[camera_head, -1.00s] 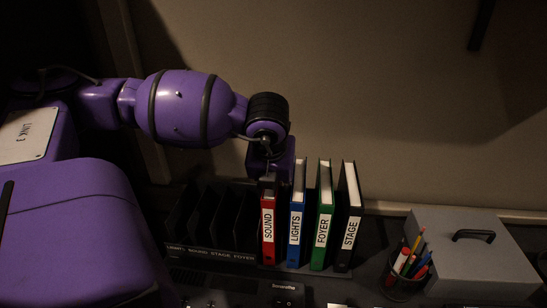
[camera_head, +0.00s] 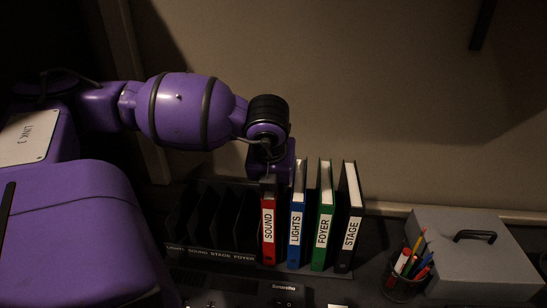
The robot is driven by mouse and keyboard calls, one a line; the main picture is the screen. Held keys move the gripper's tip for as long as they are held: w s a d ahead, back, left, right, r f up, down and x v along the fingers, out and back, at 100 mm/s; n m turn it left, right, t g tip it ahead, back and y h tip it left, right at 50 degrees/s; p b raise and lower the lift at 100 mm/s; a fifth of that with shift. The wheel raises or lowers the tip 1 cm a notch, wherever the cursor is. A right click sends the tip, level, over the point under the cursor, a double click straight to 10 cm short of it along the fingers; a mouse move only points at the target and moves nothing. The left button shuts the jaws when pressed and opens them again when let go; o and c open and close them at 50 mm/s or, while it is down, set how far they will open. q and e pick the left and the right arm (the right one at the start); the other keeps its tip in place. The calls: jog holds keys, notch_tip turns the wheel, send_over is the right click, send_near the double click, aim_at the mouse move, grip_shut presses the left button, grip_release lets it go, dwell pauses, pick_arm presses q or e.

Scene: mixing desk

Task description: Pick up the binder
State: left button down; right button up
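Several binders stand upright side by side: the red SOUND binder (camera_head: 268,228), the blue LIGHTS binder (camera_head: 296,230), the green FOYER binder (camera_head: 322,230) and the black STAGE binder (camera_head: 350,231). My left gripper (camera_head: 269,182) points down at the top of the red SOUND binder. Its fingers are dark and merge with the binder's top edge, so I cannot tell whether they grip it. My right gripper is not in view.
A black rack (camera_head: 215,253) with empty slots, labelled along its front, stands left of the binders. A mesh cup (camera_head: 400,288) of pens and a grey box (camera_head: 475,262) with a black handle are at the right. Dark desk equipment (camera_head: 285,289) lies in front.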

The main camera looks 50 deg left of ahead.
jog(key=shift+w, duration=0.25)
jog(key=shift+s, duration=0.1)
